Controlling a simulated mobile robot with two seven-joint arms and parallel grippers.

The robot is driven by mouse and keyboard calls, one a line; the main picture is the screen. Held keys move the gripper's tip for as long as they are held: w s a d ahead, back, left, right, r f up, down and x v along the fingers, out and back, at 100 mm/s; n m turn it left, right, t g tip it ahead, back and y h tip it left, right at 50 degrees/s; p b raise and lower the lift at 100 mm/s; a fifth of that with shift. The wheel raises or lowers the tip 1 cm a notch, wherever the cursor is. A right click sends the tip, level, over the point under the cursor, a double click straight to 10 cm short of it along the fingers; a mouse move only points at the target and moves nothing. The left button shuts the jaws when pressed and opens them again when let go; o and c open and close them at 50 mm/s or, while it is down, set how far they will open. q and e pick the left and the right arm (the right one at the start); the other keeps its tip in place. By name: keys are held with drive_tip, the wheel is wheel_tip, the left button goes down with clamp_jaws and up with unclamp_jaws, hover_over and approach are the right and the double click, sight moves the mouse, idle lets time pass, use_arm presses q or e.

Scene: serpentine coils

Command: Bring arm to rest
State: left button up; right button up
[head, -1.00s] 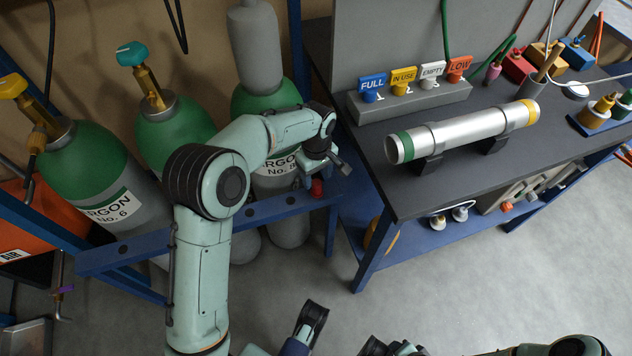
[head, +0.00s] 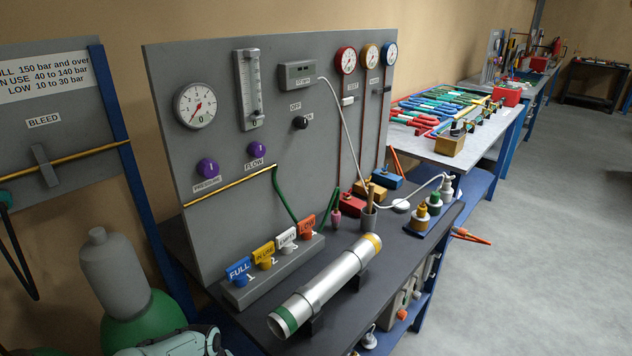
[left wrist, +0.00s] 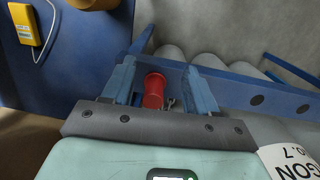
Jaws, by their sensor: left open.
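My left gripper (left wrist: 162,68) shows in the left wrist view with its two blue fingers apart. In the head view only a pale green part of my left arm (head: 180,344) shows at the bottom edge. The left gripper is outside that view. My right arm and gripper are in neither current view.
A gas cylinder (head: 115,272) stands beside my left arm. A dark workbench (head: 405,258) holds a silver tube (head: 328,285) on a cradle and a row of tags (head: 270,260). A grey gauge panel (head: 230,165) rises behind. Open floor (head: 560,240) lies to the right.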

use_arm(q)
drive_tip(key=s+d+f+m+h+p, duration=0.1)
drive_tip(key=s+d+f+p, duration=0.15)
drive_tip(key=s, duration=0.25)
drive_tip(key=s+d+f+m+p, duration=0.1)
drive_tip(key=s+d+f+p, duration=0.15)
drive_tip(key=s, duration=0.25)
drive_tip(key=s+d+f+m+h+p, duration=0.1)
drive_tip(key=s+f+m+p, duration=0.1)
drive_tip(key=s+f, duration=0.25)
drive_tip(key=s+d+r+m+p, duration=0.2)
drive_tip(key=s+d+p, duration=0.2)
drive_tip(key=s, duration=0.9)
drive_tip(key=shift+g, duration=0.3)
use_arm(e)
wheel_tip(320, 180, up, 12)
drive_tip(key=s+a+g, duration=0.1)
drive_tip(key=s, duration=0.1)
drive_tip(key=shift+s+a+r+g, duration=0.2)
drive_tip(key=shift+r+g, duration=0.05)
drive_tip(key=shift+g, duration=0.05)
use_arm(q)
drive_tip(key=shift+s+a, duration=0.1)
use_arm(e)
drive_tip(key=shift+w, duration=0.1)
